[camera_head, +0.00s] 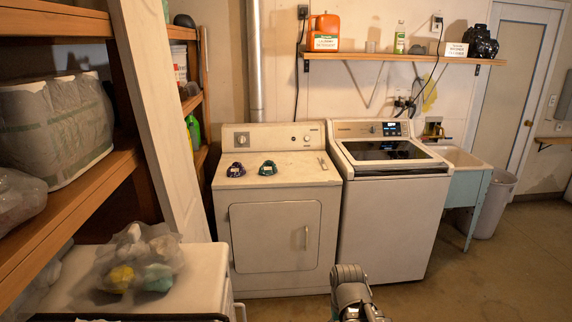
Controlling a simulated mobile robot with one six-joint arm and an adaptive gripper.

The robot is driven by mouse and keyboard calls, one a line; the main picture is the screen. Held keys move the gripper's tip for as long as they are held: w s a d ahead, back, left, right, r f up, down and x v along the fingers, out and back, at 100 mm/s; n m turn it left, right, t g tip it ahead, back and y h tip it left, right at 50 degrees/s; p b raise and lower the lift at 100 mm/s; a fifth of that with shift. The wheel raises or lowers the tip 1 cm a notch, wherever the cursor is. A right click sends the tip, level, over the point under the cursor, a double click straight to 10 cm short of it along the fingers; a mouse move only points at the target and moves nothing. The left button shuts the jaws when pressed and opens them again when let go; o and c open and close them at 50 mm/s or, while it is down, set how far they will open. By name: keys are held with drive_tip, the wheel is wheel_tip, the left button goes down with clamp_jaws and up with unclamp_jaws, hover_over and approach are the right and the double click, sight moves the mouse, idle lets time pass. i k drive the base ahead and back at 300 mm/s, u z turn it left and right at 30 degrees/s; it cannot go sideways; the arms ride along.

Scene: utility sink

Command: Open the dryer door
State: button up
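The dryer (278,195) is the white front-loading machine left of centre, against the back wall. Its square door (272,236) is shut flush with the front panel, with a small upright handle (306,237) near the right edge. Part of my arm shows at the bottom centre, in front of and below the machines, apart from the dryer. My gripper's fingertips are not visible in this view, so whether it is open or shut does not show.
A top-loading washer (392,215) stands right of the dryer, with a utility sink (462,160) beyond it. A white surface with a bag of coloured items (140,262) is at the lower left, near wooden shelves (75,205). Bare floor (490,275) lies at right.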

sight(270, 236)
drive_tip(key=z, duration=0.2)
drive_tip(key=i, duration=1.4)
drive_tip(key=z, duration=0.25)
